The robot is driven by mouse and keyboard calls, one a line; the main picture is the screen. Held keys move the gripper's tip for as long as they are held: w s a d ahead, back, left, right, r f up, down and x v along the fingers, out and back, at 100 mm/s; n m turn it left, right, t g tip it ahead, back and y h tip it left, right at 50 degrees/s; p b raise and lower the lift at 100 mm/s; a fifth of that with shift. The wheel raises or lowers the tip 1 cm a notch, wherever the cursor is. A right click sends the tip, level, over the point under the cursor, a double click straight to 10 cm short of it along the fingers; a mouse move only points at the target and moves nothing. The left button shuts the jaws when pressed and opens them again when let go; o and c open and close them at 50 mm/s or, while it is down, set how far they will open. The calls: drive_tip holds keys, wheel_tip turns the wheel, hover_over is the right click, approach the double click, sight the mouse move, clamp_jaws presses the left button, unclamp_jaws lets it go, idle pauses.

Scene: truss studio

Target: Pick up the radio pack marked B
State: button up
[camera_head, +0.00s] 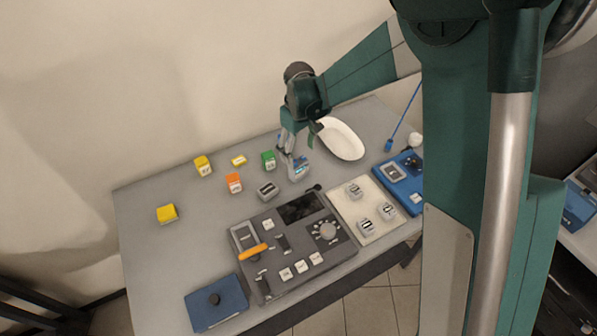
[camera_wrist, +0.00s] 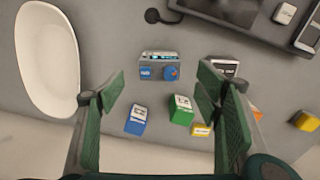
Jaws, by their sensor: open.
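My gripper (camera_head: 291,150) is open above the table. That box also shows just below my gripper in the head view (camera_head: 300,173). A grey block with a pale label (camera_head: 267,190) lies nearby and shows in the wrist view (camera_wrist: 225,66).
Green (camera_head: 268,159), orange (camera_head: 234,183) and yellow (camera_head: 203,166) labelled blocks stand left of my gripper; a blue one (camera_wrist: 136,121) shows in the wrist view. A white oval dish (camera_head: 341,139) lies close right. A dark control panel (camera_head: 292,240) fills the front.

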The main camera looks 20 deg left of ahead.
sight(299, 162)
drive_tip(key=shift+f, duration=0.95)
drive_tip(key=shift+w+a+f, duration=0.15)
drive_tip(key=shift+f, duration=2.45)
drive_tip(key=c, duration=1)
drive_tip(key=shift+r, duration=0.15)
drive_tip(key=shift+c, duration=0.2)
drive_tip(key=shift+r, duration=4.9)
